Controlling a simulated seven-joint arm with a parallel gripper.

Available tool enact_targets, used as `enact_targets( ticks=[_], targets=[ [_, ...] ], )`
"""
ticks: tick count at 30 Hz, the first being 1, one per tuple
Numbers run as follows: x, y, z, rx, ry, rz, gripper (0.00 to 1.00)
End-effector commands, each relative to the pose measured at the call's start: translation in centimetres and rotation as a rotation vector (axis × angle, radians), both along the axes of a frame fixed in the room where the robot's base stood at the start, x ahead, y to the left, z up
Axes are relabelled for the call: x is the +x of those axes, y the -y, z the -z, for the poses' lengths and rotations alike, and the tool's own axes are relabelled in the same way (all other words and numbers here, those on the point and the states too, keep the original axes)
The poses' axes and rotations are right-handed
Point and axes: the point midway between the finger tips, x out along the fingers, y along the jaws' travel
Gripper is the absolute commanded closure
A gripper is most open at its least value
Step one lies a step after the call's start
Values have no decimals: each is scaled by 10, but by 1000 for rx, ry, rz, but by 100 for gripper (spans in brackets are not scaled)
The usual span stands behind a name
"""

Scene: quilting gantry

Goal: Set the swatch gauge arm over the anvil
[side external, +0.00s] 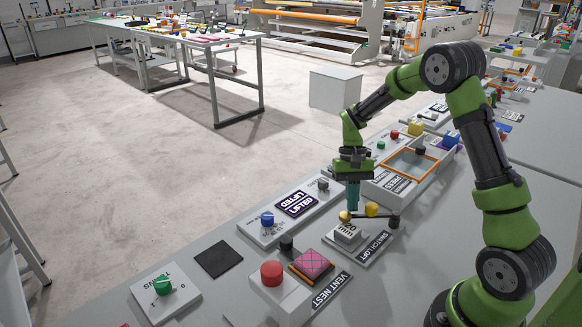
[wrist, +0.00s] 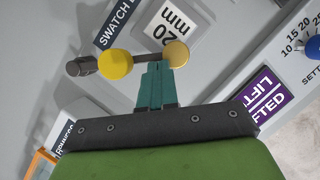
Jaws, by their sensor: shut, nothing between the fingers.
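The swatch gauge arm is a dark rod (wrist: 147,57) on a dark pivot post (side external: 394,221). It carries a yellow ball knob (side external: 371,209), also in the wrist view (wrist: 116,64), and a brass-coloured round end (side external: 345,215), also in the wrist view (wrist: 177,53). A light block (side external: 348,233) reading "20 mm" in the wrist view (wrist: 172,27) stands beside the rod. I cannot make out the anvil for certain. My gripper (side external: 353,208) points down with its teal fingers shut and empty. In the wrist view its tips (wrist: 157,64) are by the rod between knob and brass end; contact is unclear.
A panel with a lit purple "LIFTED" sign (side external: 296,203) and blue knob (side external: 267,218) lies left. A red button (side external: 271,270) and pink quilted swatch (side external: 312,264) are in front. An orange-framed tray (side external: 412,163) sits behind. A dark square mat (side external: 218,259) is far left.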

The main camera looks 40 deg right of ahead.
Motion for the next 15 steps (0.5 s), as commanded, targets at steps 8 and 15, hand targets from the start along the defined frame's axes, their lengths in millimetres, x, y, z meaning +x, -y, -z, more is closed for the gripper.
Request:
enact_targets(
  ticks=[8, 15],
  targets=[
    [-13, -15, 0, 1, -1, -167, 100],
    [-18, -21, 0, 0, 0, -238, 100]
  ],
)
